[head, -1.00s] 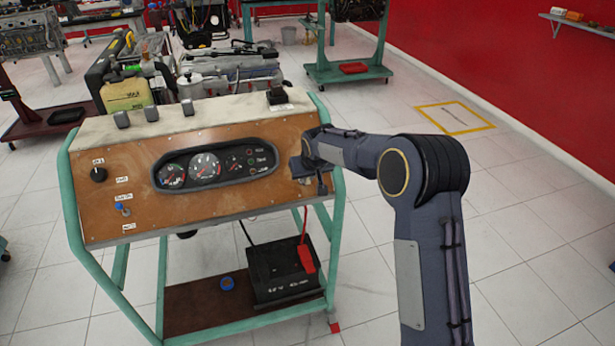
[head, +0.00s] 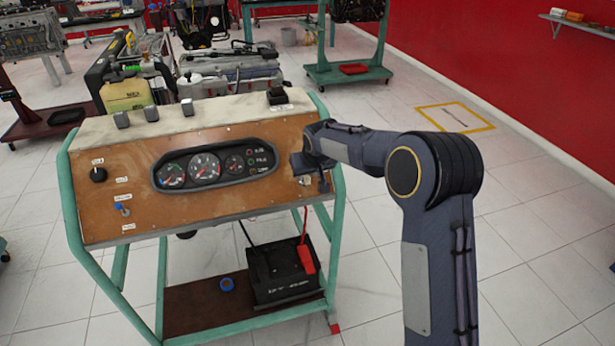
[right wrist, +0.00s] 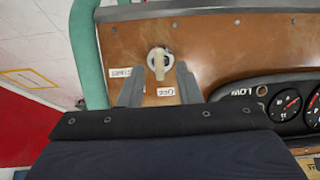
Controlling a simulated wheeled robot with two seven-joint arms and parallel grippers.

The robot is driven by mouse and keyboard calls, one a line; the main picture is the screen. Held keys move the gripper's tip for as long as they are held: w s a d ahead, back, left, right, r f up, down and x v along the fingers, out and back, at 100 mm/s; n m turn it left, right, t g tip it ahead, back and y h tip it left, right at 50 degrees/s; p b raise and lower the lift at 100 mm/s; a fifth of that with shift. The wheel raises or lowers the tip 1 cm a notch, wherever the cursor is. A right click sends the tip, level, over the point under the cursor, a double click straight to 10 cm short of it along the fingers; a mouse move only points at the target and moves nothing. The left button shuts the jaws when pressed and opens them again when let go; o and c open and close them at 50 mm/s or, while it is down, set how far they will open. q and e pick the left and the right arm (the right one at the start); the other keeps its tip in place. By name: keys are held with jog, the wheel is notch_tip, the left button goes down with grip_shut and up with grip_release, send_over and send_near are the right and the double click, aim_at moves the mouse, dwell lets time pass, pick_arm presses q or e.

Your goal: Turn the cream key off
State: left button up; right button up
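The cream key (right wrist: 159,64) sits in a round metal switch on the brown panel (head: 220,207). In the right wrist view its bar stands roughly upright in the picture, its lower end towards a label that looks like "OFF" (right wrist: 166,91). Another label (right wrist: 120,72) lies to its left. My right gripper (right wrist: 159,70) is open, with one finger on each side of the key and a visible gap to each. Whether the tips touch the panel I cannot tell. In the head view my right gripper (head: 311,177) is at the panel's right end and largely covers the key. My left gripper is not in view.
The gauge cluster (head: 207,166) is left of my right gripper. A black knob (head: 98,174) and a blue-tipped toggle (head: 119,208) are at the panel's left. The green frame (head: 341,207) runs close by the gripper. A black battery (head: 283,275) stands below. Floor at right is clear.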

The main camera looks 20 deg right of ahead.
jog(key=v, duration=0.5)
jog(key=shift+s+r, duration=0.2)
jog(key=shift+r, duration=0.1)
